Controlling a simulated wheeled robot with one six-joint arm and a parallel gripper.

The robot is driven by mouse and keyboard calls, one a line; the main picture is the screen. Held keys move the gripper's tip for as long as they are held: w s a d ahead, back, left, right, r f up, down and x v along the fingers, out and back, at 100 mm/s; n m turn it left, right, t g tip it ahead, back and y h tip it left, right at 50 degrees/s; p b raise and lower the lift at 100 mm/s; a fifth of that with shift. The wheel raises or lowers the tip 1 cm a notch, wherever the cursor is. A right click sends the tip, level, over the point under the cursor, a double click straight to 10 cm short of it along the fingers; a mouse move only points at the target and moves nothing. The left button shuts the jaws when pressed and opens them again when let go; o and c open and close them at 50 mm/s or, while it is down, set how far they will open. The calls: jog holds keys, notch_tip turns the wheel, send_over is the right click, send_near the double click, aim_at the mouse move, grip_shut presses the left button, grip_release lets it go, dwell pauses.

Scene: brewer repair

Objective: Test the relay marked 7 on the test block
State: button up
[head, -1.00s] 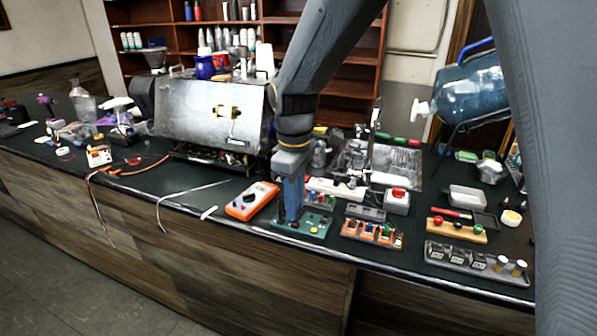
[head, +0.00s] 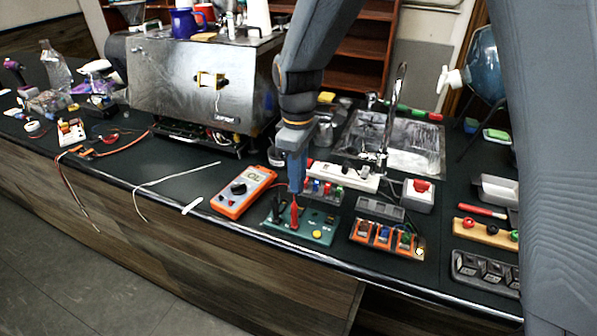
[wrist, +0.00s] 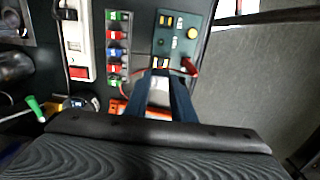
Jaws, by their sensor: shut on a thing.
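The green test block (head: 318,237) lies near the counter's front edge, with a yellow button at its right end. It also shows in the wrist view (wrist: 172,42). My gripper (head: 296,192) points down over the block, shut on a red probe (head: 295,215) whose tip is at the block. In the wrist view, the red probe (wrist: 189,66) and its red lead show beside the fingertips. A black piece (head: 277,211) stands on the block left of it. The orange multimeter (head: 243,191) lies to the left, its display lit. No marking 7 is legible.
An orange rack (head: 387,239) with several coloured parts stands right of the block. Behind are a row of coloured blocks (head: 325,192), a white power strip (head: 343,177) and a red-switched box (head: 418,194). Loose wires hang over the front edge at left.

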jog(key=shift+f+b, duration=2.2)
jog(key=shift+f, duration=0.65)
jog(key=shift+r, duration=0.1)
jog(key=shift+f+p, duration=0.6)
jog(key=shift+f, duration=0.15)
dwell(0.6)
jog(key=shift+r, duration=0.1)
dwell(1.9)
jog(key=shift+r+p, duration=1.8)
jog(key=shift+r, duration=0.6)
